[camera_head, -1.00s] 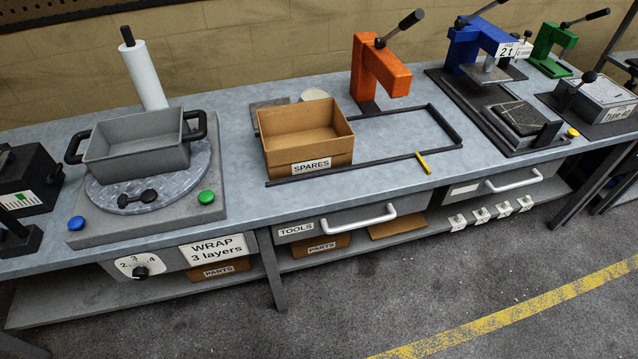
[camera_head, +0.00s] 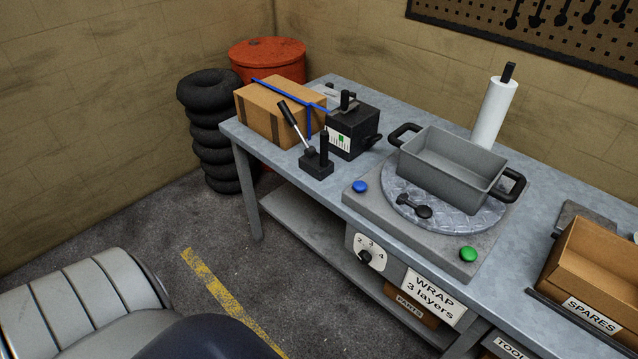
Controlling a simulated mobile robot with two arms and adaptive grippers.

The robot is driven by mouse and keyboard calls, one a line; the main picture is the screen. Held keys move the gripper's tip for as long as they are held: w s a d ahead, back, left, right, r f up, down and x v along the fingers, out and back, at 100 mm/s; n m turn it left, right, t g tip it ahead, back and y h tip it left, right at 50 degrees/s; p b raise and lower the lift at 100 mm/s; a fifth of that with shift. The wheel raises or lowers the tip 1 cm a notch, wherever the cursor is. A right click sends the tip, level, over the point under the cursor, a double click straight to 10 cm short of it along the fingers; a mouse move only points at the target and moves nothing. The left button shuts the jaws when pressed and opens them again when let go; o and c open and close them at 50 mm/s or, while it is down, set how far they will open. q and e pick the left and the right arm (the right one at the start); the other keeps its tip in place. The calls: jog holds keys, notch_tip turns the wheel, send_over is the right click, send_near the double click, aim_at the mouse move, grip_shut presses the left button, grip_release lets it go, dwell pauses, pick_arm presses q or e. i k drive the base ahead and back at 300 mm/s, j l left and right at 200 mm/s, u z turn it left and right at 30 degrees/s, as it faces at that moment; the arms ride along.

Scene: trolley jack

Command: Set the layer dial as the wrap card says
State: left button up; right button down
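The layer dial (camera_head: 371,251) is on the front of the bench, below the turntable base, with the numbers 2, 3 and 4 on a white face. Its black knob (camera_head: 365,257) sits at the lower left of the face; I cannot tell surely which number it points at. The wrap card (camera_head: 434,293) hangs just right of the dial and reads "WRAP 3 layers". Neither of my grippers is in view.
A grey handled bin (camera_head: 450,172) stands on the turntable (camera_head: 402,208), between blue (camera_head: 360,187) and green (camera_head: 468,254) buttons. A strapped carton (camera_head: 267,118) and black strapping tools stand left. A ribbed pale shape (camera_head: 85,310) fills the lower left.

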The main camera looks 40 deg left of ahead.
aim_at(364, 257)
jog(key=i+j+u, duration=0.1)
jog(key=u, duration=0.75)
